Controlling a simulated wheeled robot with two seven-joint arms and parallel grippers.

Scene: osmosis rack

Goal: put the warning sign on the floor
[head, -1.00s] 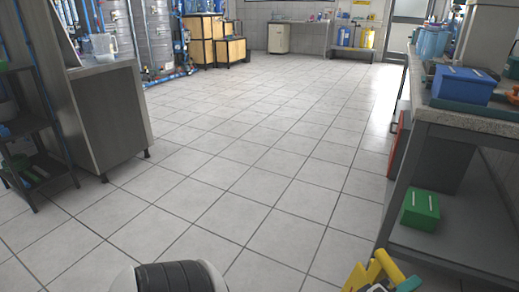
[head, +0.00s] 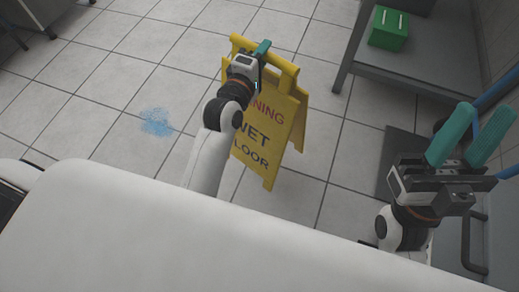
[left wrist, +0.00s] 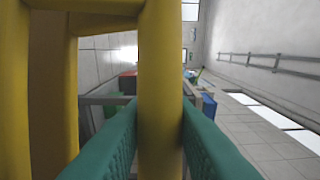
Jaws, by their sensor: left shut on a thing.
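The yellow warning sign (head: 268,150), lettered "WET FLOOR", stands upright with its two panels spread, in the middle of the head view. My left gripper (head: 263,52) is shut on its top bar. In the left wrist view the yellow bar (left wrist: 160,80) runs between the green fingers (left wrist: 158,125). I cannot tell whether the sign's feet touch the tiled floor (head: 95,95). My right gripper (head: 468,138) is open and empty at the right, apart from the sign, its green fingers spread.
A blue wet patch (head: 157,121) lies on the floor left of the sign. A grey bench shelf (head: 425,70) with a green box (head: 389,28) stands at the upper right. A dark panel (head: 398,160) lies beneath my right gripper's side. The floor to the left is mostly clear.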

